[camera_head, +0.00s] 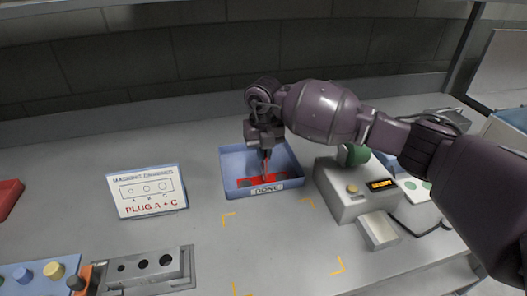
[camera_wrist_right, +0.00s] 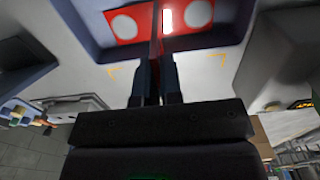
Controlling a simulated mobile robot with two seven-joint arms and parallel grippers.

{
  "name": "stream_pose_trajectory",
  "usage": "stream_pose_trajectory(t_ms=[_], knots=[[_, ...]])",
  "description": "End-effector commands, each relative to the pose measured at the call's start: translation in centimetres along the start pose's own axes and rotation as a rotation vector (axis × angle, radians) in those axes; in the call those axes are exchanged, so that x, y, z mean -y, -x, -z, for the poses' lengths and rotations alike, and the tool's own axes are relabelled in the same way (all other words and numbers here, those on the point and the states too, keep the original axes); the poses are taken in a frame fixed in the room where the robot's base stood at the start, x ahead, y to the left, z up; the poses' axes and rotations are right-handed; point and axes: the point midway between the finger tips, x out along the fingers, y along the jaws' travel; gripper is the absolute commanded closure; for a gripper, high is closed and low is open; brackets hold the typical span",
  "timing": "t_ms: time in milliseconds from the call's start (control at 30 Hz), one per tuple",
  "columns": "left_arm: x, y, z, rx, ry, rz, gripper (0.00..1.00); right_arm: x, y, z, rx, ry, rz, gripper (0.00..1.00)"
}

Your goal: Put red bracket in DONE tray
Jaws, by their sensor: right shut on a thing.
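The red bracket (camera_head: 262,181) is inside the blue DONE tray (camera_head: 230,163), near the tray's front wall with the DONE label. In the right wrist view the bracket (camera_wrist_right: 125,27) shows as a red plate with two pale round spots and an upright part between the fingers. My right gripper (camera_head: 265,153) reaches down into the tray and is shut on the bracket's upright part; the fingers show in the right wrist view (camera_wrist_right: 157,75). Whether the bracket touches the tray floor is hard to tell. My left gripper is not in view.
A sign reading PLUG A + C (camera_head: 147,190) stands left of the tray. A grey device with a display (camera_head: 350,190) stands close on the right. A grey block with holes (camera_head: 150,268) and a blue holder with pegs (camera_head: 35,275) are at front left. Yellow corner marks outline clear table in front.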

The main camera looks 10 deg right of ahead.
Motion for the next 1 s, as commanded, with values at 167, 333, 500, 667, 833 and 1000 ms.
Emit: stream_pose_trajectory(t_ms=[167, 333, 500, 667, 833, 1000], knots=[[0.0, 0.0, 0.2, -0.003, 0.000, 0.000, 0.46, 0.0, 0.3, -0.1, 0.004, 0.000, -0.001, 1.00], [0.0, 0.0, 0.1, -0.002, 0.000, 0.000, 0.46, 0.0, -0.1, 0.0, 0.002, 0.000, -0.001, 0.89], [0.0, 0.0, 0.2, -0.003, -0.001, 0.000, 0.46, 0.0, -0.1, 0.0, 0.002, 0.000, 0.000, 0.68], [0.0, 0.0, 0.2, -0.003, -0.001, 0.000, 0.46, 0.0, -0.1, 0.0, 0.002, 0.000, 0.000, 0.68], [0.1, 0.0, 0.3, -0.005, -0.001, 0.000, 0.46, 0.0, 0.4, 0.0, 0.003, 0.000, 0.000, 0.68], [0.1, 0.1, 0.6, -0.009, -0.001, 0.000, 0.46, 0.0, 2.7, -0.1, 0.007, 0.001, -0.001, 0.68]])
